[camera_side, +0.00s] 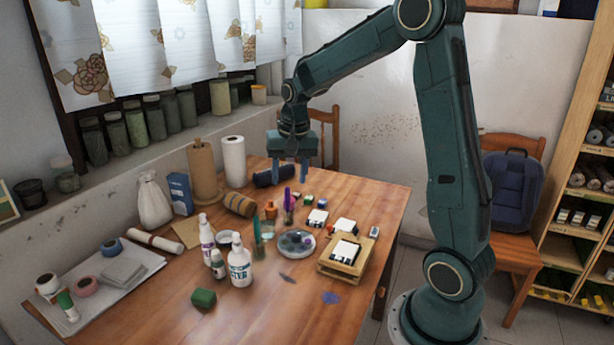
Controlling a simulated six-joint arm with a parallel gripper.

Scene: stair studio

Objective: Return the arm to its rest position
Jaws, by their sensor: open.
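My gripper (290,170) points down over the far part of the wooden table (330,290). Its two blue fingers are apart, with nothing seen between them. A dark blue roll (268,177) lies just behind and to the left of the fingers. Whether the fingertips touch anything cannot be told. My arm reaches in from the right, bent high at the elbow.
Bottles (239,262), a round palette (296,243) and a wooden tray with a white-topped block (345,252) crowd the middle. Paper rolls (233,160) stand at the back left. A green block (203,298) lies in front. Chairs (513,205) and shelves (580,190) stand at right.

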